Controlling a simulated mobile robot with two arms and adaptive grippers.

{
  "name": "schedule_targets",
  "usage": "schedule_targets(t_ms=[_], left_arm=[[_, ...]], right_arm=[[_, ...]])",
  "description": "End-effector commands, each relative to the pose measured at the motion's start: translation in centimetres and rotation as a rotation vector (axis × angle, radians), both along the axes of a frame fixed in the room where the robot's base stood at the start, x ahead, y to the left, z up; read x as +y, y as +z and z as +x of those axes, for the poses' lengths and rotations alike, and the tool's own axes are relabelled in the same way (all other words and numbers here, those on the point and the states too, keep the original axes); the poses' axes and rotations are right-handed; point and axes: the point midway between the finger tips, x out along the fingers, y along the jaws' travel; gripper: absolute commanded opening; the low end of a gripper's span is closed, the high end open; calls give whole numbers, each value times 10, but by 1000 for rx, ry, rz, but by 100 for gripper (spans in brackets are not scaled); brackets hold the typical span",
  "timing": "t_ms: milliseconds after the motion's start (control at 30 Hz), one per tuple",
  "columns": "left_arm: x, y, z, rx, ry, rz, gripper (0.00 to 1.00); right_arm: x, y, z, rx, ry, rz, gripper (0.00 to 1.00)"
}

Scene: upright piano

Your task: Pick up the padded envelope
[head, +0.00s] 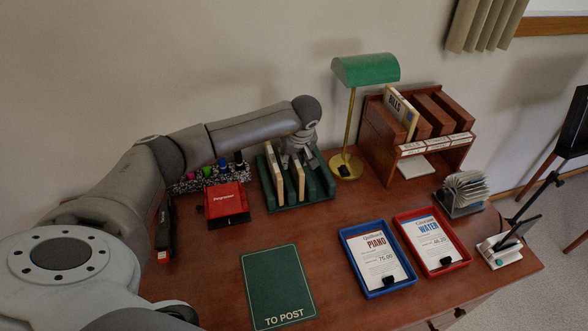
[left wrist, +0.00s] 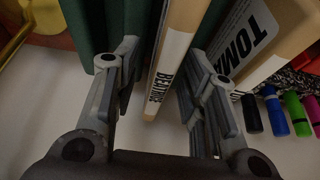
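A green rack (head: 318,190) on the desk holds upright padded envelopes. One thin tan envelope (head: 298,178) stands in its middle. Its white-labelled edge shows in the left wrist view (left wrist: 165,75), with lettering partly hidden. A second envelope (head: 274,172), labelled "TOMA…" in the left wrist view (left wrist: 258,40), stands to its left in the head view. My left gripper (head: 299,158) reaches over the rack from behind. Its open fingers, also in the left wrist view (left wrist: 155,95), straddle the middle envelope with gaps on both sides. My right gripper is not in view.
A green lamp (head: 365,69) and wooden sorter (head: 378,128) stand right of the rack. A red box (head: 227,203) and markers (head: 207,171) are left. A green "TO POST" mat (head: 278,285) lies bare in front. Blue (head: 374,292) and red (head: 447,268) trays hold bills.

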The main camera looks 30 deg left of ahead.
Motion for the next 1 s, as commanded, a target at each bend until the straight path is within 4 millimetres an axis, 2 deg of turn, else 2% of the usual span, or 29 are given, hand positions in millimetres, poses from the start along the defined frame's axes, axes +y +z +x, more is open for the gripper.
schedule_targets(t_ms=[300,600,1000], left_arm=[[0,-1,0,0,1,0,39],[0,-1,0,0,1,0,1],[0,3,0,0,1,-1,0]], right_arm=[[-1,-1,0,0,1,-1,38],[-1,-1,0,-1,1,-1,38],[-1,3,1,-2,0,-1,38]])
